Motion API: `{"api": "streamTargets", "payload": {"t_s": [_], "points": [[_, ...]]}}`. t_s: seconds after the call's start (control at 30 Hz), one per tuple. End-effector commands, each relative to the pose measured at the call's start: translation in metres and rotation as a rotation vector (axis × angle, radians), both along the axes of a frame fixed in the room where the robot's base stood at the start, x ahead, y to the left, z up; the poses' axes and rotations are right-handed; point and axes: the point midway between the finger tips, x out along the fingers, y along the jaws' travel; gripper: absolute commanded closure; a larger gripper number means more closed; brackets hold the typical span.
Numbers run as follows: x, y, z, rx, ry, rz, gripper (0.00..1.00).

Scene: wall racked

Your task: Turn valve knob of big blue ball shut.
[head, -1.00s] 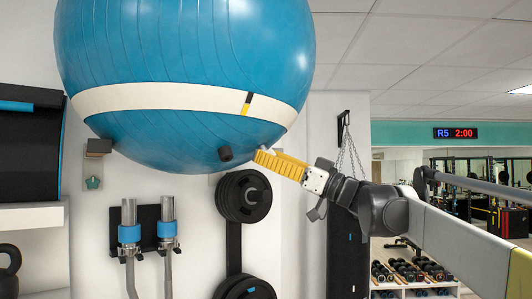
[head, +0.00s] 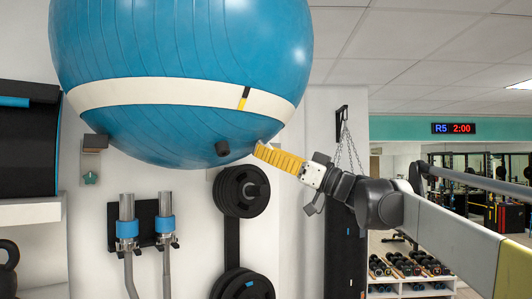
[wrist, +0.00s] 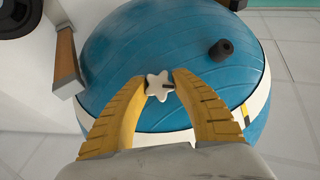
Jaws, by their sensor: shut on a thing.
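The big blue ball (head: 180,60) has a white band and a black-and-yellow mark, and fills the upper left of the head view. In the wrist view the ball (wrist: 130,50) fills the middle. The valve knob (wrist: 157,87) is a small white star shape on a short dark stem. My gripper (wrist: 160,82) has its yellow ribbed fingers on either side of the knob and is shut on it. In the head view my gripper (head: 258,150) reaches the ball's lower right side from the right. The knob is hidden there behind the fingers.
A dark cylindrical stub (head: 222,149) sticks out of the ball near the knob; the wrist view shows it too (wrist: 221,49). A wall bracket (head: 95,143) touches or nears the ball at left. Black weight plates (head: 240,190) hang below. Open room lies to the right.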

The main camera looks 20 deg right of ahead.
Motion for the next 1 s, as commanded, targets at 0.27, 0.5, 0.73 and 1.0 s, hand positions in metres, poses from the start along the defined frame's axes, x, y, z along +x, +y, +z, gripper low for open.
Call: {"api": "streamTargets", "payload": {"t_s": [0.27,0.5,0.73,1.0], "points": [[0.0009,-0.0004,0.0012,0.071,0.084,0.141,0.99],[0.001,-0.0004,0.0013,0.16,0.189,0.319,0.99],[0.0008,-0.0002,0.0012,0.246,0.292,0.491,0.99],[0.0009,-0.0002,0.0008,0.347,0.413,0.694,0.99]]}}
